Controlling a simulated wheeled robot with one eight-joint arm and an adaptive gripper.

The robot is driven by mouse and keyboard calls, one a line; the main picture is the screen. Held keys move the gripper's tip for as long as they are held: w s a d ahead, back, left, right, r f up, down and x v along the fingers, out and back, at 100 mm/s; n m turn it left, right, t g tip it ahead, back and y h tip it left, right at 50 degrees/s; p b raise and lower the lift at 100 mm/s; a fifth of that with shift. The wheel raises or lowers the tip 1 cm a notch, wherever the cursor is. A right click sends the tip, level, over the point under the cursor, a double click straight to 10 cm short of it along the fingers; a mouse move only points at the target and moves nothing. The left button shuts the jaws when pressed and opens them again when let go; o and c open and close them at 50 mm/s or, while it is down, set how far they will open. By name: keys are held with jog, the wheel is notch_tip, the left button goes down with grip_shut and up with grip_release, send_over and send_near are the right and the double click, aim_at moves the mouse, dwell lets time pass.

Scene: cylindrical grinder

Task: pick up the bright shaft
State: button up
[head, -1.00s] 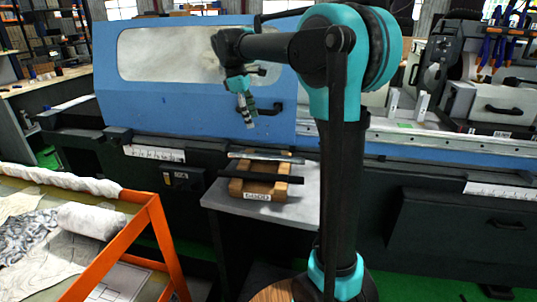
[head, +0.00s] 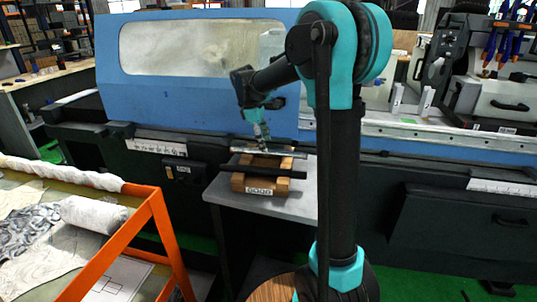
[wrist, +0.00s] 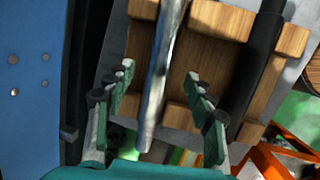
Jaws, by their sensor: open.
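The bright shaft (head: 274,151) is a shiny metal rod lying across a wooden rack (head: 238,183) on a small grey table. In the wrist view the bright shaft (wrist: 160,75) runs between the two spread fingers of my gripper (wrist: 158,108), nearer the left one. My gripper (head: 262,146) is open and just above the shaft in the head view. I cannot tell whether a finger touches it. A dark shaft (head: 268,172) lies on the same rack in front of the bright one. It also shows in the wrist view (wrist: 258,60), to the right of my gripper.
The grey table (head: 298,205) stands against the blue grinder (head: 200,95), whose door is close behind my arm. A label reading GOOD (head: 260,191) is on the rack front. An orange-framed cart (head: 150,215) stands at the left.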

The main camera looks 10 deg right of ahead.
aim_at(268, 153)
jog(key=x, duration=0.4)
jog(key=shift+c, duration=0.3)
grip_shut()
